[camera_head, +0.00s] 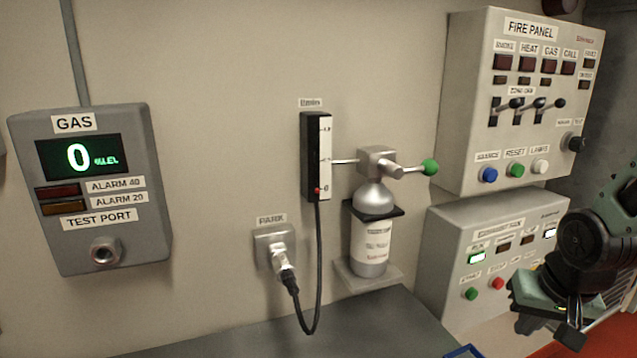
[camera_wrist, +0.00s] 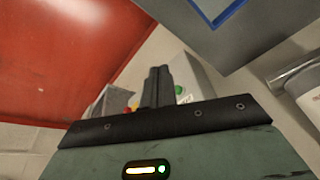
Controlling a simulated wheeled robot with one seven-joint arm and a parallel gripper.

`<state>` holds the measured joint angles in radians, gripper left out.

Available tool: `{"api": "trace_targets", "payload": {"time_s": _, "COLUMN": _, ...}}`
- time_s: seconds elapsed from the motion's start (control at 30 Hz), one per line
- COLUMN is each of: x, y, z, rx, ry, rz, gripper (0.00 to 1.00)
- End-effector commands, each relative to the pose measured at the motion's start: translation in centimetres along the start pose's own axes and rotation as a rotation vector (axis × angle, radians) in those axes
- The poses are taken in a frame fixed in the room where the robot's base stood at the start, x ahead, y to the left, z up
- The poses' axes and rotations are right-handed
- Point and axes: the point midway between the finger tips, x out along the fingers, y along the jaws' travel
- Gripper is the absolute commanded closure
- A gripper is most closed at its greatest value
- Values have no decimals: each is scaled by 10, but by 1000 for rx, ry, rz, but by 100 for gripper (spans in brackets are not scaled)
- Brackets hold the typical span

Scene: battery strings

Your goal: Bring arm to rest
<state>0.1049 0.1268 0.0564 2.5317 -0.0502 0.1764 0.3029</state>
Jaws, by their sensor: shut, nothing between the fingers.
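My gripper (camera_head: 558,325) is at the right of the head view, at the end of my dark green and black arm. It is in front of the lower right part of the exhaust fan panel (camera_head: 437,247) and appears apart from it. In the wrist view my gripper's fingers (camera_wrist: 157,85) are together, with nothing between them. Behind them part of a grey box with a green button (camera_wrist: 181,90) shows. Much of my arm is beyond the right edge of the head view.
A fire panel (camera_head: 480,120) hangs above the fan panel. A gas cylinder (camera_head: 371,240) with a green-knobbed valve stands left of it. A cable plugs into the PARK socket (camera_head: 266,240). A gas detector (camera_head: 93,188) is at left. The grey bench top (camera_head: 330,335) looks mostly clear. A red surface (camera_head: 600,338) lies lower right.

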Motion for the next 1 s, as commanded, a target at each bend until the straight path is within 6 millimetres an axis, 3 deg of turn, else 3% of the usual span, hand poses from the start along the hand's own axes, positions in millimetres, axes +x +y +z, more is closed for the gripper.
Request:
{"api": "trace_targets", "payload": {"time_s": 0.2, "x": -37, "y": -10, "z": 32, "rx": -317, "ry": -76, "rz": -9, "gripper": 100}}
{"api": "trace_targets", "payload": {"time_s": 0.4, "x": -53, "y": -81, "z": 84, "rx": -549, "ry": -160, "rz": -75, "gripper": 100}}
{"api": "trace_targets", "payload": {"time_s": 0.6, "x": -78, "y": -130, "z": 152, "rx": -799, "ry": -244, "rz": -117, "gripper": 100}}
{"api": "trace_targets", "payload": {"time_s": 0.7, "x": -90, "y": -141, "z": 181, "rx": -898, "ry": -278, "rz": -126, "gripper": 100}}
{"api": "trace_targets", "payload": {"time_s": 0.8, "x": -96, "y": -145, "z": 196, "rx": -951, "ry": -296, "rz": -128, "gripper": 100}}
{"api": "trace_targets", "payload": {"time_s": 1.0, "x": -97, "y": -146, "z": 199, "rx": -961, "ry": -299, "rz": -128, "gripper": 100}}
